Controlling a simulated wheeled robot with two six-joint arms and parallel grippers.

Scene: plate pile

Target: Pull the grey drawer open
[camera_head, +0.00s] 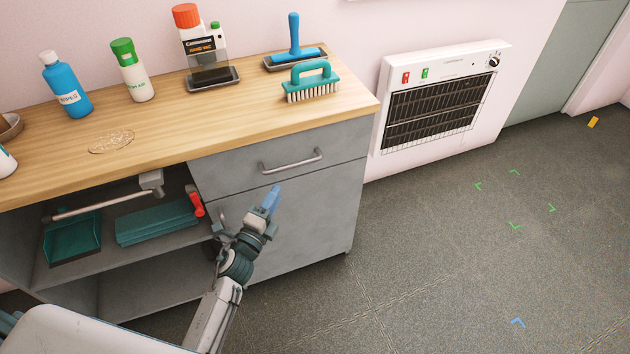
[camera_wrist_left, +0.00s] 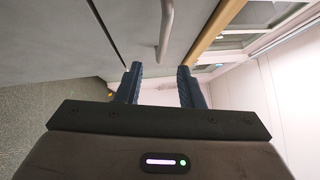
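The grey drawer (camera_head: 235,173) sits under the right part of the wooden counter, and its front looks shut. Its metal bar handle (camera_head: 291,161) runs across the front. My left gripper (camera_head: 271,200), with blue fingers, is below and a little left of the handle, in front of the cabinet. In the left wrist view the two fingers (camera_wrist_left: 160,80) are apart with nothing between the tips. The handle (camera_wrist_left: 166,32) appears ahead of the gap, apart from the fingers, with the drawer front (camera_wrist_left: 195,20) behind it. My right gripper is not in view.
The open shelf at left holds a teal dustpan (camera_head: 72,238) and a teal box (camera_head: 157,222).

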